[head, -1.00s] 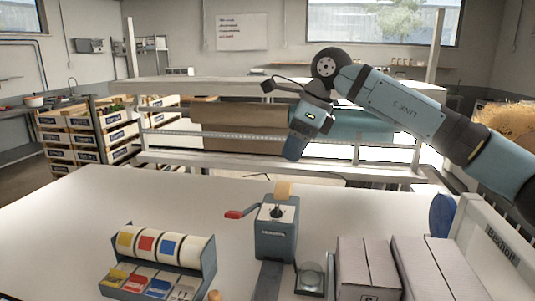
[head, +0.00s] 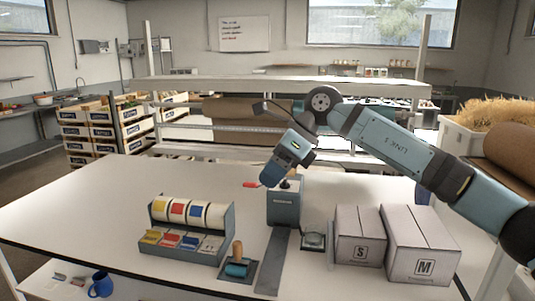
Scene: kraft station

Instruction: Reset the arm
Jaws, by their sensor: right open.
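My right arm (head: 395,140) comes in from the right and reaches over the back of the white table. Its elbow is bent, and the blue-grey end section points down and left. My right gripper (head: 269,180) is open and looks empty; its fingers are small and hard to make out here. In the picture it lies just above the red handle (head: 251,184) and the grey cranked device (head: 285,206). I cannot tell whether it touches them. My left arm and gripper are not in view.
The white table (head: 90,215) is clear at left.

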